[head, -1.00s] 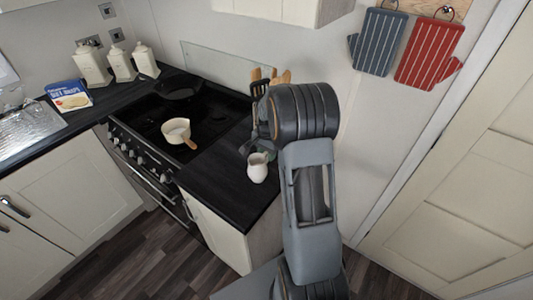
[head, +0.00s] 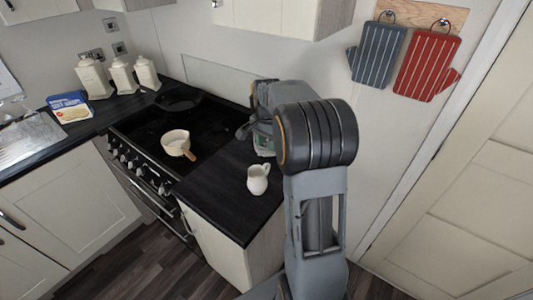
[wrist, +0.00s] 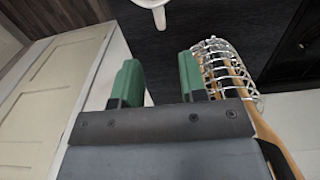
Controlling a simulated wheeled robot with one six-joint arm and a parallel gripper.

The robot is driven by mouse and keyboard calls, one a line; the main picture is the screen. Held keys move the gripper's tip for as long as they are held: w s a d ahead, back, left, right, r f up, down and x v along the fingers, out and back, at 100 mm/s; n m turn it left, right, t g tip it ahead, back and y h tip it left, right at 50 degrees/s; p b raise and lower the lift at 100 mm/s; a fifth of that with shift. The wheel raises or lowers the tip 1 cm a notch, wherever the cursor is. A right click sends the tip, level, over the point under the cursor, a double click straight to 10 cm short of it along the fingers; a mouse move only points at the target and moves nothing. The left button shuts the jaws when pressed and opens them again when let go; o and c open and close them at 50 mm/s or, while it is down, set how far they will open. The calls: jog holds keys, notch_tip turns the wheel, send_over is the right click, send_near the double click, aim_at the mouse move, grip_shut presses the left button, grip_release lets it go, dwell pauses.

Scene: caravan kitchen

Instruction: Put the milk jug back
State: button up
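The milk jug (head: 258,180) is small and white and stands upright on the dark worktop right of the hob. Its handle points to the upper right. In the wrist view, only the lower part of the jug (wrist: 152,4) shows at the top edge, ahead of the fingers. My gripper (wrist: 160,62) has its two green-padded fingers apart, with nothing between them. It is apart from the jug, over the back of the worktop; in the head view my arm partly hides it.
A wire utensil holder (wrist: 222,62) with wooden utensils stands close beside my right finger in the wrist view. A cream pan (head: 176,144) sits on the hob (head: 150,130). Cream canisters (head: 121,76) stand at the back left. The worktop (head: 215,185) around the jug is clear.

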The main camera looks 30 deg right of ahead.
jog(key=s+a+r+n+t, duration=0.2)
jog(key=s+a+r+n, duration=0.3)
jog(key=s+a+r, duration=0.15)
jog(key=s+a+f+n+t, duration=0.2)
jog(key=s+a+n, duration=0.6)
jog(key=s, duration=0.4)
jog(key=shift+s+a+f+t, duration=0.15)
jog(key=shift+a+f+t, duration=0.15)
jog(key=shift+o, duration=0.3)
